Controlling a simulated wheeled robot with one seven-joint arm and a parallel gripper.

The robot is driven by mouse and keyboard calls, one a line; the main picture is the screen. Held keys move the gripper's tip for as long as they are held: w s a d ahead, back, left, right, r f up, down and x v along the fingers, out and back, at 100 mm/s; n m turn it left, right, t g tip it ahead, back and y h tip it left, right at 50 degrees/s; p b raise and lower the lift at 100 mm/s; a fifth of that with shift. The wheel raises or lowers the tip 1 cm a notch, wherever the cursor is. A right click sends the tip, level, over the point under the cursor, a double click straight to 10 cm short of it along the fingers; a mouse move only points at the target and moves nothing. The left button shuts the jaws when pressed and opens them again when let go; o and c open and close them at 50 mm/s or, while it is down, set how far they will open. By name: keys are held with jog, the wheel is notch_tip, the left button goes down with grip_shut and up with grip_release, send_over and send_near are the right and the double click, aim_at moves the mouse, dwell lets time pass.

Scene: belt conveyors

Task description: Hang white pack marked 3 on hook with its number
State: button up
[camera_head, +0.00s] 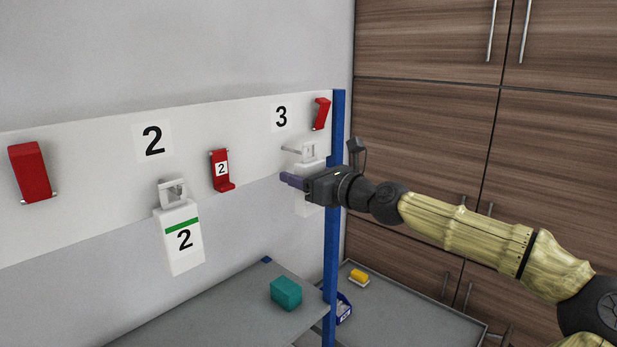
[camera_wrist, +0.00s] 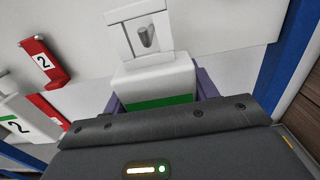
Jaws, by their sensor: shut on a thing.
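My gripper (camera_head: 288,181) is shut on a white pack (camera_head: 307,208), which hangs upright in front of the board, below the label 3 (camera_head: 281,117). In the wrist view the pack (camera_wrist: 155,78) shows a green stripe between my purple fingers (camera_wrist: 160,100); its number is hidden. Its white hanger (camera_head: 309,151) has a square opening. A grey peg hook (camera_head: 291,150) sticks out under the label 3, right at the hanger. In the wrist view the peg's end (camera_wrist: 148,38) shows within the hanger's opening; I cannot tell whether it passes through.
Another white pack marked 2 (camera_head: 183,240) hangs under the label 2 (camera_head: 153,141). Red brackets (camera_head: 221,171) are fixed along the board, one near the blue post (camera_head: 337,130) to the right. A teal box (camera_head: 286,293) stands on the grey table below.

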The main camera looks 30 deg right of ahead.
jog(key=shift+x, duration=1.3)
jog(key=shift+w+a+f, duration=0.15)
jog(key=shift+w+f, duration=0.25)
jog(key=shift+f, duration=0.2)
jog(key=shift+f, duration=0.1)
jog(key=o, duration=1.1)
jog(key=shift+w, duration=0.1)
